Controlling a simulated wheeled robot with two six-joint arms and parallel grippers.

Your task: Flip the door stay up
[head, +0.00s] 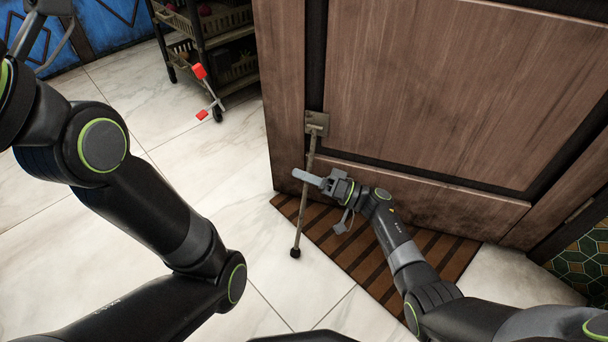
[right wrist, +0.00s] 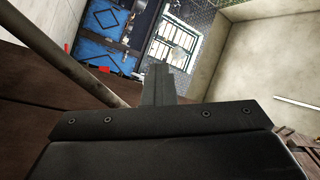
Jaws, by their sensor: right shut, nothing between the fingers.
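The door stay (head: 303,200) is a thin metal rod hanging from a square bracket (head: 317,123) on the brown wooden door. It slants down to a dark rubber tip (head: 295,252) near the floor. My right gripper (head: 308,178) is shut and empty. Its grey fingers cross the rod in the head view; I cannot tell whether they touch it. In the right wrist view the rod (right wrist: 65,58) runs diagonally at the left, beside the shut fingers (right wrist: 158,86). Grey parts at the head view's top left may belong to my left gripper; its jaw state is unclear.
The wooden door (head: 430,90) fills the upper right. A brown striped mat (head: 370,250) lies below it. A wheeled rack with baskets (head: 215,50) and a red-ended item (head: 207,92) stand at the back. Pale tiled floor (head: 180,110) is open to the left.

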